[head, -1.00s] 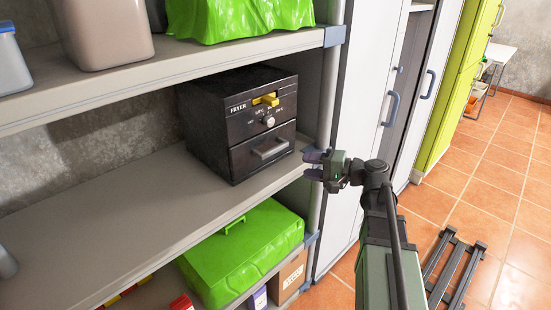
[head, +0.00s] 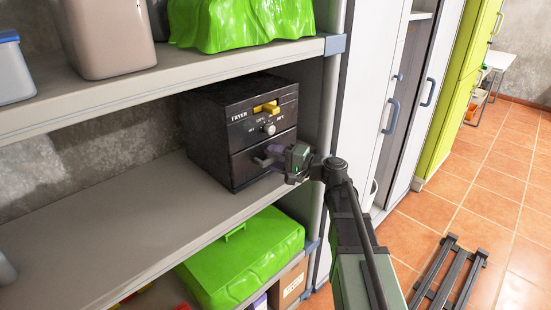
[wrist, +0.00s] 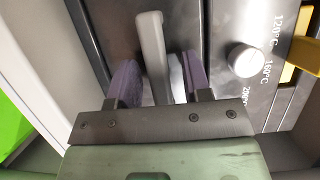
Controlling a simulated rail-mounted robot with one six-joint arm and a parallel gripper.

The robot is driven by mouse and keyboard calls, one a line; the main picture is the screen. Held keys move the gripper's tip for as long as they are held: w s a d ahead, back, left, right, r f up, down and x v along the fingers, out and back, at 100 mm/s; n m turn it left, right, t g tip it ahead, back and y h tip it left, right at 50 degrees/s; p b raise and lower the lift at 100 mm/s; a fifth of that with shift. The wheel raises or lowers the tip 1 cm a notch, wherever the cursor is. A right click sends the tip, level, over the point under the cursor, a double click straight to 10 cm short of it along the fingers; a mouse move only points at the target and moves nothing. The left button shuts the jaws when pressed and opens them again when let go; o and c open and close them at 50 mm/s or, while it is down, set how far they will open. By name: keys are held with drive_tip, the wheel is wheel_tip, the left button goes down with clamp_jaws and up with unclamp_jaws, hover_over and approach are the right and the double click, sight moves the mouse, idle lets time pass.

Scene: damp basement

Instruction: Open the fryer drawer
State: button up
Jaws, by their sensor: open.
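The black fryer (head: 215,125) stands on the middle shelf, with a yellow lever (head: 266,107) and a round knob (head: 269,129) above its drawer (head: 242,168). The drawer looks closed. My gripper (head: 277,153) is in front of the drawer and hides part of its grey handle (head: 261,161). In the wrist view, my gripper's two purple fingers (wrist: 160,82) are open, with the handle (wrist: 151,45) between them. Gaps show beside the handle, so the fingers are not closed on it. The knob (wrist: 245,60) shows to the right.
A shelf post (head: 325,120) stands close on the right, beside white cabinets (head: 365,100). A green case (head: 245,258) lies below, and a green bin (head: 240,20) is above.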

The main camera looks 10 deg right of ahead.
clamp_jaws()
drive_tip(key=shift+s, duration=0.1)
